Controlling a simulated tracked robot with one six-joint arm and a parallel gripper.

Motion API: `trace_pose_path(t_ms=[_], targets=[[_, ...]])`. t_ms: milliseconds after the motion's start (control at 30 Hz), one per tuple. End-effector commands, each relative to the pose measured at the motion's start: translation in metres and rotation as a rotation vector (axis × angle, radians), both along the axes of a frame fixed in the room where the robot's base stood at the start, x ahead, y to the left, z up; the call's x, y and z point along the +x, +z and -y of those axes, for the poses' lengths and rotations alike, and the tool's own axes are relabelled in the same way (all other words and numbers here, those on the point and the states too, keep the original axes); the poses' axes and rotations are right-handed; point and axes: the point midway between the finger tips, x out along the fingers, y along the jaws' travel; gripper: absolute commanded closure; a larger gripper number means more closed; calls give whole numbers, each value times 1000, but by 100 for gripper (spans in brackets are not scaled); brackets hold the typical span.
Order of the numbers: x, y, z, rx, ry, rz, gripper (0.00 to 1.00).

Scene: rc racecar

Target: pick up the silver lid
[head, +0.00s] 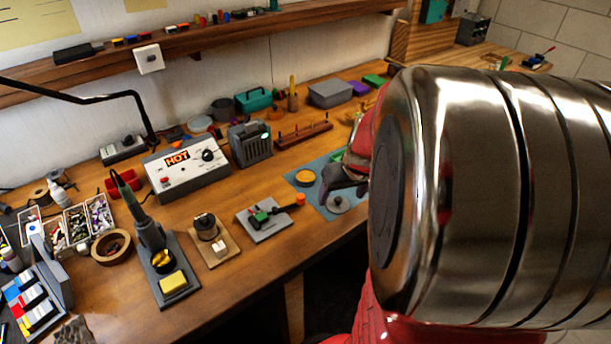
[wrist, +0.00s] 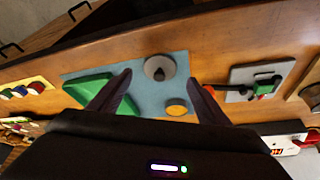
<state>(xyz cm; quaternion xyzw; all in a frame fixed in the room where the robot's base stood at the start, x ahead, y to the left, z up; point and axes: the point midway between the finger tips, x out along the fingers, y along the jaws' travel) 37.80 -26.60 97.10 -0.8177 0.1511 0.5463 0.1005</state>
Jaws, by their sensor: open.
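The silver lid is a round grey disc with a dark knob in its middle. It lies flat on a blue mat (wrist: 140,97) near the table's front edge, in the wrist view (wrist: 152,65) and in the head view (head: 340,206). My gripper (wrist: 160,77) is open and empty. In the wrist view its two dark fingers point toward the lid, with the lid framed between and just beyond their tips. I see no contact. In the head view my gripper (head: 342,180) hovers over the mat behind the lid, partly hidden by my arm.
An orange-yellow disc (wrist: 176,107) lies on the mat close to the right finger. A green angular piece (wrist: 92,90) lies beside the left finger. A grey plate with small parts (head: 265,220) sits left of the mat. My silver arm link blocks the head view's right side.

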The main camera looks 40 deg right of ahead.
Motion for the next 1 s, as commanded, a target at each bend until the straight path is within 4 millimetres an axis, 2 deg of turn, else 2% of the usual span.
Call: trace_pose_path(t_ms=[133, 333, 933, 1000], targets=[[6, -18, 2, 4, 0, -3, 29], [12, -32, 4, 2, 0, -2, 29], [13, -34, 5, 1, 0, 0, 29], [13, -34, 5, 1, 0, 0, 34]])
